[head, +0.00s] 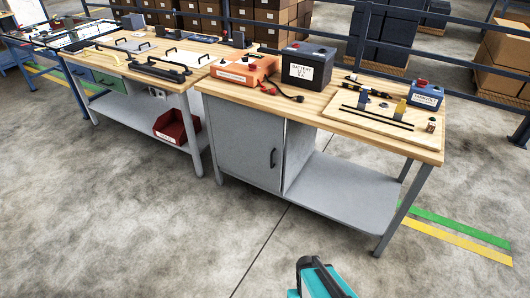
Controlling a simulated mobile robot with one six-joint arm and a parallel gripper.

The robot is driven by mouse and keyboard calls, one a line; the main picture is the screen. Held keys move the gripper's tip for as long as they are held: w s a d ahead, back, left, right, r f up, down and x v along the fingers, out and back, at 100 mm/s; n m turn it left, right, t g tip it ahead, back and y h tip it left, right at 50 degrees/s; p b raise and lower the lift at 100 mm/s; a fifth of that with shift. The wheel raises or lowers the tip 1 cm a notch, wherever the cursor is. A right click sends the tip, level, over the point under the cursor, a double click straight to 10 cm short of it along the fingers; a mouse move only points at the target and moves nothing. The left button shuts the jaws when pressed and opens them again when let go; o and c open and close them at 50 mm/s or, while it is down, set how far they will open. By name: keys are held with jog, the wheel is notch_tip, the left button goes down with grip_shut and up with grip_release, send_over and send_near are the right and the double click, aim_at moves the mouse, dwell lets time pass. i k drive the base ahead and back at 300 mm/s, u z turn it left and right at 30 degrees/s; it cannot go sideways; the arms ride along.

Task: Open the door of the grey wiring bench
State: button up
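The grey wiring bench with a wooden top (330,105) stands in the middle right of the head view. Its grey cabinet door (240,150) is on the left half of the front and looks shut. A dark vertical handle (273,158) sits near the door's right edge. My gripper's fingers do not show. Only a teal and black part, which looks like part of my arm, shows at the bottom edge, well short of the bench and apart from the door.
A black battery (308,66), an orange unit (244,69) and a wiring board (378,114) are on the bench top. An open lower shelf (345,190) is right of the cabinet. A second bench with a red bin (177,131) stands left. The floor in front is clear.

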aim_at(248, 141)
jog(key=u, duration=0.15)
jog(key=i, duration=0.9)
jog(key=z, duration=0.05)
